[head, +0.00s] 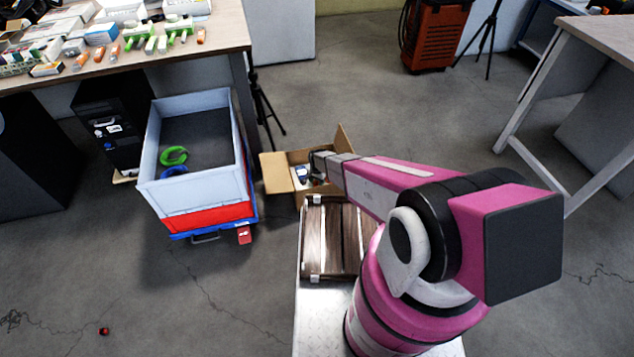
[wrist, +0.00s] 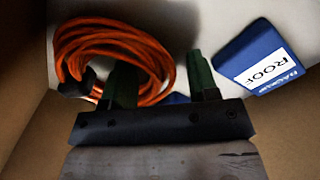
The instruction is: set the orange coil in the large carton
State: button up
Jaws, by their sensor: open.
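The orange coil (wrist: 112,35) lies in the upper left of the wrist view, on a pale surface between brown cardboard walls. An open cardboard carton (head: 276,174) stands on the floor in the head view, and its brown wall also shows in the wrist view (wrist: 22,110). My gripper (wrist: 163,82) is open, its dark green fingers pointing into the carton. The left finger overlaps the coil's lower edge; the right finger is just outside the coil. I cannot tell whether either touches it. In the head view my arm partly hides the carton, and the coil cannot be made out.
A blue item with a white label (wrist: 258,55) lies right of the fingers. A grey crate (head: 150,155) with a green coil (head: 174,156) and a blue coil (head: 174,171) stands left of the carton. A cluttered table (head: 235,35) is behind; the left foreground floor is mostly clear.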

notch_tip(320, 180, up, 12)
jog(key=s+d+r+n, duration=0.2)
jog(key=s+d+r, duration=0.4)
jog(key=r, duration=0.6)
jog(key=s+d+r+n, duration=0.2)
jog(key=s+d+r, duration=0.5)
jog(key=r, duration=0.5)
jog(key=s+d+r+n, duration=0.1)
jog(key=s+d+r, duration=0.5)
jog(key=r, duration=0.6)
jog(key=shift+s+d+r+n, duration=0.3)
jog(key=shift+d+n, duration=0.1)
jog(key=shift+d, duration=0.5)
jog(key=shift+f, duration=0.1)
jog(key=shift+c, duration=0.3)
